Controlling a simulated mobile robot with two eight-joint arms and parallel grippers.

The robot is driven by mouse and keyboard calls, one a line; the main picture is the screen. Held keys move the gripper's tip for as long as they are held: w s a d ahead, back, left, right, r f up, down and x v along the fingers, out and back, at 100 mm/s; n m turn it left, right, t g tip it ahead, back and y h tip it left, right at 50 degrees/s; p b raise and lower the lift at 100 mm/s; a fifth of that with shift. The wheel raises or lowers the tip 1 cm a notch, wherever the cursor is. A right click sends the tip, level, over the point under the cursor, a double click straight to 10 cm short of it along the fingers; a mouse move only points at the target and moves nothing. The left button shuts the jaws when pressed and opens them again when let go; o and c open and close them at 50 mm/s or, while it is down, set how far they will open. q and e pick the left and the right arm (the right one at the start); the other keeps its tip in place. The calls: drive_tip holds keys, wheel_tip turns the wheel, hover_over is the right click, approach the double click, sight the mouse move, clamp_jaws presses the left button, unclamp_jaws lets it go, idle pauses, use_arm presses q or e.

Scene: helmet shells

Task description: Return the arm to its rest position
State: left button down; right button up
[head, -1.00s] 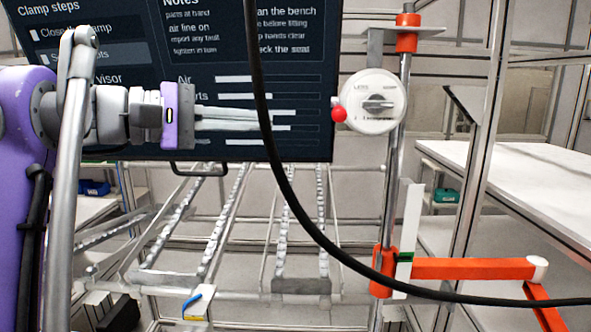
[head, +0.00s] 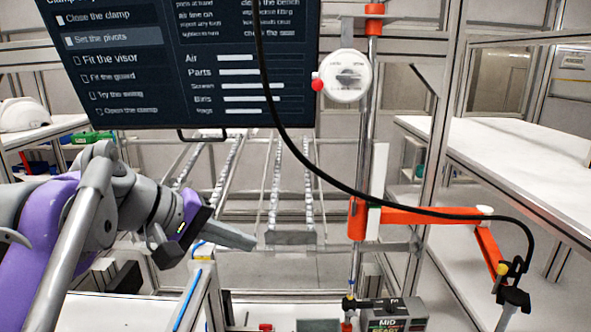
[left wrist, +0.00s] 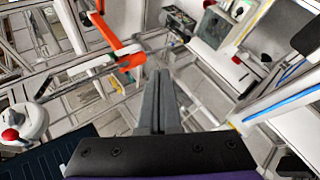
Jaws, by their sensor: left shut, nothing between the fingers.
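My left arm comes in from the left of the head view, purple and grey. Its gripper (head: 236,237) is low at the centre left, pointing right and slightly down, in front of the metal roller rails. The fingers are together with nothing between them. In the left wrist view the two grey fingers (left wrist: 158,98) lie side by side, shut and empty, over open space. My right gripper is not in view.
A screen (head: 180,65) hangs behind. An orange jointed arm (head: 425,222) on a post and a black cable cross the right side. A white dial (head: 345,76) with a red knob is on the post. A white bench (head: 500,165) stands at right; a grey box (head: 393,313) is below.

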use_arm(q)
drive_tip(key=s+a+f+m+y, duration=0.1)
drive_tip(key=s+a+f+y, duration=0.2)
drive_tip(key=f, duration=0.9)
drive_tip(key=s+a+f+m+y, duration=0.2)
drive_tip(key=s+f, duration=0.4)
drive_tip(key=f, duration=0.6)
drive_tip(key=s+a+f+m+y, duration=0.2)
drive_tip(key=s+f, duration=0.3)
drive_tip(key=f, duration=0.7)
drive_tip(key=shift+s+a+f+t+y, duration=0.3)
drive_tip(key=shift+s+a+f+y, duration=0.1)
drive_tip(key=shift+a+y, duration=0.45)
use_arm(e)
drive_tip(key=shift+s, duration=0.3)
